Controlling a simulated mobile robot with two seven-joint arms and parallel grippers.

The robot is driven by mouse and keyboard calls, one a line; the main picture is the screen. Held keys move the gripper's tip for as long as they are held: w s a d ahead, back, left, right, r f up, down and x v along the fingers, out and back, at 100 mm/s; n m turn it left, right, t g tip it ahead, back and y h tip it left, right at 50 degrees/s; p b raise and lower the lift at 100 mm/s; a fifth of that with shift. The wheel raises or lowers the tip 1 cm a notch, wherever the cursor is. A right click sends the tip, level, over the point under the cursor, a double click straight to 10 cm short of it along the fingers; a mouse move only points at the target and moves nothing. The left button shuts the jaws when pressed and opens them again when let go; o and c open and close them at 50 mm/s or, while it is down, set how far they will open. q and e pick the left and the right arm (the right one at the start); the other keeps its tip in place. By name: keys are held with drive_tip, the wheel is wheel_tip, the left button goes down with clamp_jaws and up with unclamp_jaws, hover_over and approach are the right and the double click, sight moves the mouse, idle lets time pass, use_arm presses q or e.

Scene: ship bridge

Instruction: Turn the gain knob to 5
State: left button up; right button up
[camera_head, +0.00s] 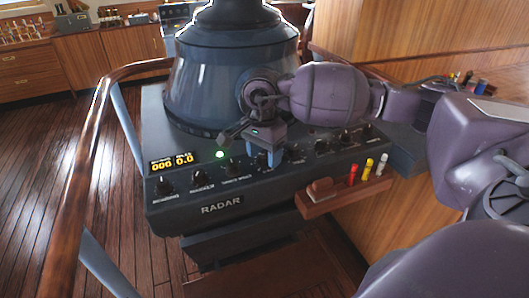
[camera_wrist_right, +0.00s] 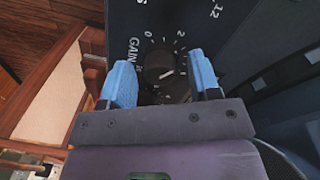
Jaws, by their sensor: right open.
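My right gripper (camera_head: 270,157) is open over the front panel of the grey-blue radar console (camera_head: 222,190). In the right wrist view, the black gain knob (camera_wrist_right: 157,70) lies between the two blue fingers of my right gripper (camera_wrist_right: 161,68), with a visible gap on each side. A short white pointer line on the knob faces right. In the head view the gripper covers this part of the panel. My left gripper is not in view.
Several other black knobs (camera_head: 164,187) line the panel, with a lit yellow display (camera_head: 172,162) and a green light (camera_head: 220,155). A wooden pen holder (camera_head: 345,192) sticks out at the right front. A wooden handrail (camera_head: 88,150) runs along the left.

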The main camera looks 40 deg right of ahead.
drive_tip(key=shift+c, duration=0.5)
drive_tip(key=c, duration=0.8)
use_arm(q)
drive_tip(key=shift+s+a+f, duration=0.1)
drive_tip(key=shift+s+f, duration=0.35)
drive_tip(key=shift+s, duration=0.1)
use_arm(e)
drive_tip(key=m, duration=0.3)
drive_tip(key=shift+m, duration=0.4)
drive_tip(key=m, duration=0.2)
drive_tip(key=shift+d+r+m, duration=0.1)
drive_tip(key=shift+m, duration=0.2)
drive_tip(key=m, duration=0.3)
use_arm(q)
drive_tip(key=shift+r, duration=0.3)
use_arm(e)
drive_tip(key=shift+m, duration=0.5)
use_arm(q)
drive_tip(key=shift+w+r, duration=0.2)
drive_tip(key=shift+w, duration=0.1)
